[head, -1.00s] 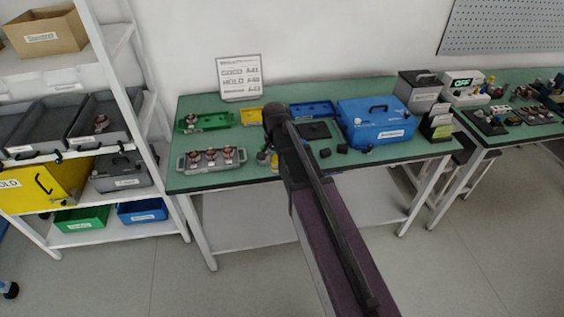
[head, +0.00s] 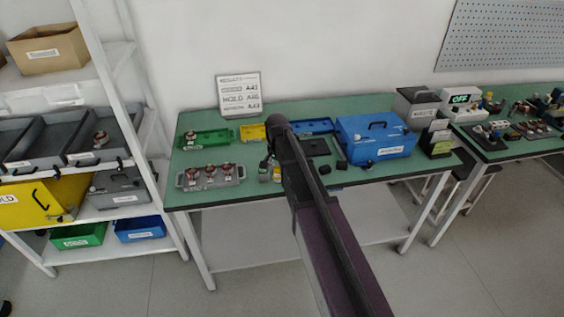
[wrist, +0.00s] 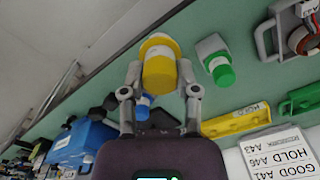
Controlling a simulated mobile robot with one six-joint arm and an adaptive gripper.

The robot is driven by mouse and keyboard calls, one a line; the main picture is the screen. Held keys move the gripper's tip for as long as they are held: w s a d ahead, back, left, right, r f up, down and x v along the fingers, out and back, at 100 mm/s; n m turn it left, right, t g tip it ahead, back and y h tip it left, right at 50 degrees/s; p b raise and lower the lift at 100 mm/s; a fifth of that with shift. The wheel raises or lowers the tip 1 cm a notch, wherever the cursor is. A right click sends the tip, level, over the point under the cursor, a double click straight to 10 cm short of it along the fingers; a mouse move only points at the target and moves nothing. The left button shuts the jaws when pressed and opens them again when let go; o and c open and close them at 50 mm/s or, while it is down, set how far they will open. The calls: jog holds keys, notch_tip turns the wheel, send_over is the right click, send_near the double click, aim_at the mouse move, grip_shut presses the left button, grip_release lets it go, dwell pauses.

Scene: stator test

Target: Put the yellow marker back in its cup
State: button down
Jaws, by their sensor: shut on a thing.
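The yellow marker (wrist: 159,70) is between the two fingertips of my gripper (wrist: 160,78) in the wrist view, and the fingers are shut on it. It shows a broad yellow body with a pale band. A blue-capped piece (wrist: 143,105) shows just beyond it, partly hidden. A white piece with a green cap (wrist: 222,72) lies or stands beside it, apart from the fingers. I cannot make out the cup.
The green table (head: 215,123) holds a grey tray (head: 183,182) with stators, a green tray (head: 222,137), a yellow tray (head: 252,131) and a blue case (head: 375,150). A sign board (head: 240,93) stands at the back. A shelf (head: 125,60) stands left.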

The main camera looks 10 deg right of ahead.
jog(key=w+d, duration=0.3)
jog(key=w, duration=0.5)
jog(key=shift+f+b, duration=0.35)
jog(key=shift+f, duration=0.05)
jog(key=shift+w+d+f+b, duration=0.1)
jog(key=shift+w+f+b, duration=0.1)
jog(key=shift+f+b, duration=0.4)
jog(key=shift+w+d+f+b, duration=0.1)
jog(key=shift+w+f+b, duration=0.1)
jog(key=shift+f+b, duration=0.4)
jog(key=shift+w+d+f+b, duration=0.1)
jog(key=shift+w+f+b, duration=0.1)
jog(key=shift+f+b, duration=0.4)
jog(key=shift+f+b, duration=0.5)
jog(key=shift+c, duration=1.8)
grip_release()
jog(key=shift+r, duration=0.2)
